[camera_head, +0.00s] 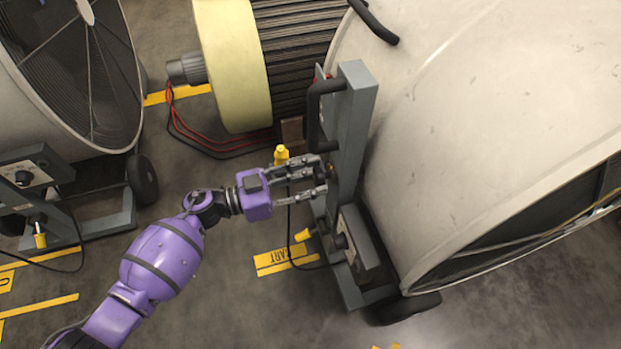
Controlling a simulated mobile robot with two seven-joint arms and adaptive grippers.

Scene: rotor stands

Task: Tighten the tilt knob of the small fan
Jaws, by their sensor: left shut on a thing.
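A cream drum fan (480,110) fills the right side, carried by a grey stand (350,130) with an upright post and a black handle. My left gripper (322,178) reaches in from the left to the side of this post. Its fingers are shut on the tilt knob (330,171), a small dark, brownish piece at the post, mostly hidden by the fingertips. How tight the knob is cannot be seen. My right gripper is not in view.
Another drum fan (70,70) stands at the upper left with its control box (30,178). A motor with a yellow end (232,65) and red cables stands behind. A control box (352,240) and a yellow plug (302,235) sit below my gripper. Open floor lies at the bottom.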

